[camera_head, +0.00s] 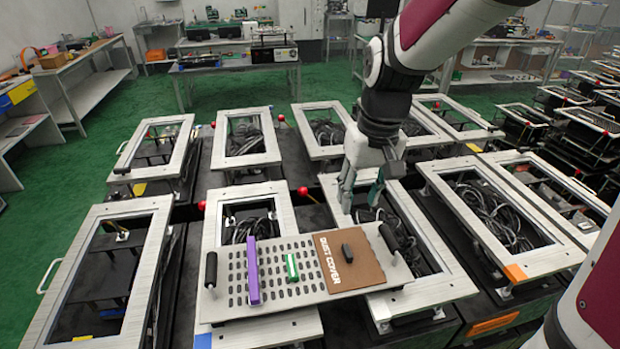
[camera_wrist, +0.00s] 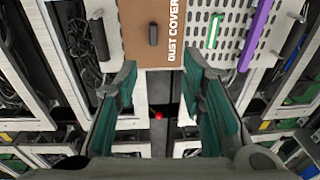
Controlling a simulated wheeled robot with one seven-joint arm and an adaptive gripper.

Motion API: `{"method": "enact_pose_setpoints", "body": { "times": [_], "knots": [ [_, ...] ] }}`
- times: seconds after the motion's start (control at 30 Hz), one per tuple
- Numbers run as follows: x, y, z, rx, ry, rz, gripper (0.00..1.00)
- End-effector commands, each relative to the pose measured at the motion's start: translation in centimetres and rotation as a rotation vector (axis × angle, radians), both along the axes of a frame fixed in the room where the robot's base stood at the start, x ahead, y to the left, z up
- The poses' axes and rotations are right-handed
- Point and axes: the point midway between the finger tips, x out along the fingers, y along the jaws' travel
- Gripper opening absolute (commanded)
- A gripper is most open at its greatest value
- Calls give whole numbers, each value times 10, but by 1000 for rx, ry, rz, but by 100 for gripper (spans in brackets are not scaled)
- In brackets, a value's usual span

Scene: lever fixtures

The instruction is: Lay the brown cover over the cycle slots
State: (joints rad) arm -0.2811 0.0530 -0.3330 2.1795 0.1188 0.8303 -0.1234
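The brown cover (camera_head: 346,259), printed "DUST COVER", lies flat on the right end of a light plate and has a black knob (camera_head: 347,252) on top. It also shows in the wrist view (camera_wrist: 146,18). The slots (camera_head: 274,272) are rows of dark openings in the plate left of the cover, and they are uncovered. A purple bar (camera_head: 252,270) and a small green-and-white piece (camera_head: 291,267) sit among them. My gripper (camera_head: 362,195) is open and empty, above and beyond the cover's far edge. In the wrist view its green-padded fingers (camera_wrist: 160,68) are wide apart, with the knob (camera_wrist: 153,35) beyond their tips.
Black handles stand at the plate's left end (camera_head: 211,270) and right end (camera_head: 388,238). The plate rests across metal frames (camera_head: 262,332). Other frames with cables inside surround it. Red balls (camera_head: 303,191) stand between frames.

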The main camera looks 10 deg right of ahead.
Motion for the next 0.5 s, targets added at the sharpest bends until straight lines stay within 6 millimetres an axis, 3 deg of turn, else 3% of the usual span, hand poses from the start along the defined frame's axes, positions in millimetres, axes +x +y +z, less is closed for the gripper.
{"method": "enact_pose_setpoints", "body": {
  "times": [0.2,0.5],
  "knots": [
    [17,-4,-33,-51,73,2,37],
    [22,-5,-66,-68,94,3,37]
  ]
}}
